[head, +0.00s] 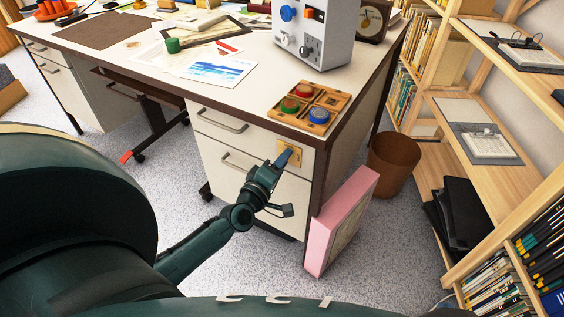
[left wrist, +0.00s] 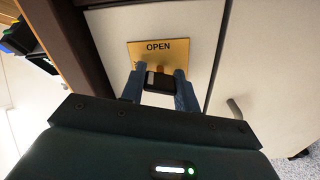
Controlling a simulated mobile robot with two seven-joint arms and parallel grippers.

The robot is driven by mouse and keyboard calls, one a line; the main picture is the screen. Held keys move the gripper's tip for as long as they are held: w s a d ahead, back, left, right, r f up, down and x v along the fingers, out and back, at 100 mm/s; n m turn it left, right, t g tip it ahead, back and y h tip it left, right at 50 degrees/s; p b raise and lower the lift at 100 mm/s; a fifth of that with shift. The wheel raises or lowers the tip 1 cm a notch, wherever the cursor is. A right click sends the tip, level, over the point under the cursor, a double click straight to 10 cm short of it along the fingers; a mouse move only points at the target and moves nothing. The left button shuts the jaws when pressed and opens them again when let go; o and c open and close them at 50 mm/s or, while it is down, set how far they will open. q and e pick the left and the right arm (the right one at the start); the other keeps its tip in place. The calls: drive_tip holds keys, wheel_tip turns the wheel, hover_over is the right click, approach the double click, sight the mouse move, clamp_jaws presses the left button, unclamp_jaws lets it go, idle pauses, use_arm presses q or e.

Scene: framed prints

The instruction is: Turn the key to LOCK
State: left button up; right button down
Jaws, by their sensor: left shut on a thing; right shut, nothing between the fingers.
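A brass lock plate (head: 294,150) is fixed on the upper right of the desk's front drawer unit. In the left wrist view the plate (left wrist: 198,54) carries the word OPEN along its top edge. A key with a dark head (left wrist: 160,80) sits at the plate, with a small brass part behind it. My left gripper (head: 283,158) is at the plate, and its two blue fingers are shut on the key head from either side, as the left wrist view shows (left wrist: 161,82). Any lettering lower on the plate is hidden or unreadable. My right gripper is not in view.
The drawer unit has metal handles (head: 222,121) left of the lock. A pink framed box (head: 342,220) leans by the desk's right corner, close to my arm. A brown bin (head: 393,165) and wooden shelves (head: 484,176) stand to the right. Grey carpet is clear in front.

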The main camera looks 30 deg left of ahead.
use_arm(q)
drive_tip(key=shift+n, duration=1.7)
use_arm(e)
drive_tip(key=shift+w+a, duration=0.1)
drive_tip(key=shift+w, duration=0.15)
use_arm(q)
drive_tip(key=shift+b, duration=0.3)
use_arm(e)
drive_tip(key=shift+t, duration=0.3)
use_arm(q)
drive_tip(key=o, duration=1)
drive_tip(key=s, duration=0.8)
drive_tip(key=s+p, duration=0.1)
drive_tip(key=s, duration=0.4)
drive_tip(key=shift+s+d, duration=0.1)
drive_tip(key=shift+d, duration=0.2)
use_arm(e)
drive_tip(key=shift+s+g, duration=0.25)
drive_tip(key=shift+g, duration=0.15)
